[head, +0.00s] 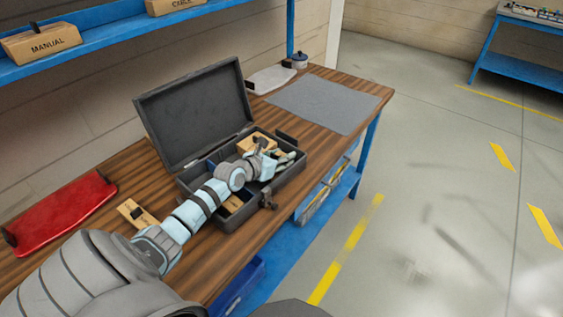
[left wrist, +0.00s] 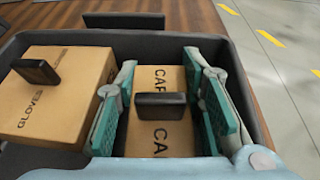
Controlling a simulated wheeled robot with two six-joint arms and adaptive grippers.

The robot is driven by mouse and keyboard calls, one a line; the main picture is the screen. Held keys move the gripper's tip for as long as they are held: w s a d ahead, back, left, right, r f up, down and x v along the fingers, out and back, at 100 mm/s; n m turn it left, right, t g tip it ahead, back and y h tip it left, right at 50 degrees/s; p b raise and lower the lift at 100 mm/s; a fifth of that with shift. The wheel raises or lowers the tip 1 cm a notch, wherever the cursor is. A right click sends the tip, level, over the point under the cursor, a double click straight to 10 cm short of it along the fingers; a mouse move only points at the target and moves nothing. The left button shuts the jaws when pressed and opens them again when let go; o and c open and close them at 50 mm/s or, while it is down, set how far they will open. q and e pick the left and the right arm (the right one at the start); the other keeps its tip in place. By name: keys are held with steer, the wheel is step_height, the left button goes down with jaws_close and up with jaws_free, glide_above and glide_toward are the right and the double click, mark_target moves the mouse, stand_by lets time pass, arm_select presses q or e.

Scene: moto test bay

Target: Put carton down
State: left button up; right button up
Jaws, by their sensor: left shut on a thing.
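My left gripper (head: 268,160) reaches into an open dark grey case (head: 296,172) on the wooden workbench. In the left wrist view its two teal-padded fingers (left wrist: 160,110) are shut on a tan carton (left wrist: 160,140) with a black tab on top and partly hidden lettering starting "CA". The carton is inside the case walls; whether its underside touches the floor of the case is hidden. A tan carton marked GLOVES (left wrist: 60,95) sits just left of the fingers. My right gripper is not in view.
The case lid (head: 195,112) stands open at the back. A grey mat (head: 325,103) lies on the bench (head: 375,88) beyond the case. A red object (head: 60,212) lies at the left. A blue shelf (head: 110,40) with cartons hangs above. Open floor lies right.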

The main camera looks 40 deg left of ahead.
arm_select(q)
steer(key=shift+f, duration=0.15)
steer(key=o, duration=0.9)
steer(key=shift+c, duration=0.2)
